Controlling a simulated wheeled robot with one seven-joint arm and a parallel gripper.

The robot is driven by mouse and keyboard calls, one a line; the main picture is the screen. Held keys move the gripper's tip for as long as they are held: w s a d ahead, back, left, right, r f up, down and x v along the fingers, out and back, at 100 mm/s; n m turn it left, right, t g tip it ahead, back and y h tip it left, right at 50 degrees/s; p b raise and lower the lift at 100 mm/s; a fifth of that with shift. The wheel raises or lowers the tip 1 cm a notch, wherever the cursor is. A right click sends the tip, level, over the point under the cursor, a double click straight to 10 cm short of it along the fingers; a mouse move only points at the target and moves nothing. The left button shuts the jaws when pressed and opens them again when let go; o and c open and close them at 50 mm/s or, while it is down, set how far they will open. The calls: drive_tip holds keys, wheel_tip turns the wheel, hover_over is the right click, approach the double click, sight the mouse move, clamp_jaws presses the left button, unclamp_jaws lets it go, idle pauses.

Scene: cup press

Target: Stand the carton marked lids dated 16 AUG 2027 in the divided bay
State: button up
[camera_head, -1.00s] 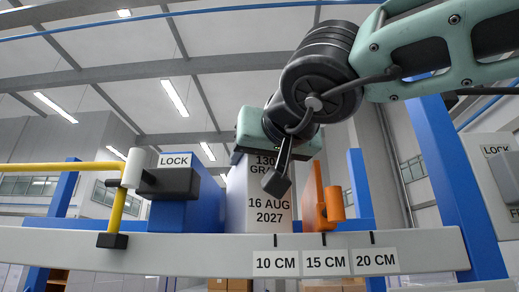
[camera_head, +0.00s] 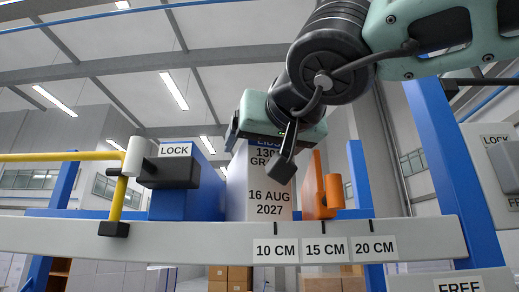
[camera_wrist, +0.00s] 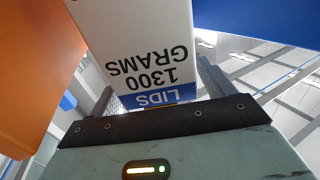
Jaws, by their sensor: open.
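The carton (camera_head: 267,199) is white with a blue top band, reading LIDS, 1300 grams and 16 AUG 2027. It stands upright in the bay between a blue block marked LOCK (camera_head: 190,190) and an orange divider (camera_head: 313,185); the rail hides its base, so I cannot tell what it rests on. My gripper (camera_head: 276,158) is open at the carton's top, with one finger in front of the face and the other hidden. In the wrist view, the carton (camera_wrist: 137,45) lies between my spread fingers, with LIDS close to the palm.
A grey rail (camera_head: 180,238) with 10, 15 and 20 CM labels crosses the front. A yellow bar (camera_head: 60,157) with a white roller and black clamp stands at left. Blue uprights (camera_head: 455,165) and a LOCK/FREE panel (camera_head: 497,165) stand at right, near my arm.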

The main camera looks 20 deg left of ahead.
drive_tip(key=b+v, duration=0.1)
drive_tip(key=v, duration=0.9)
drive_tip(key=shift+s+d, duration=0.25)
drive_tip(key=shift+s, duration=0.05)
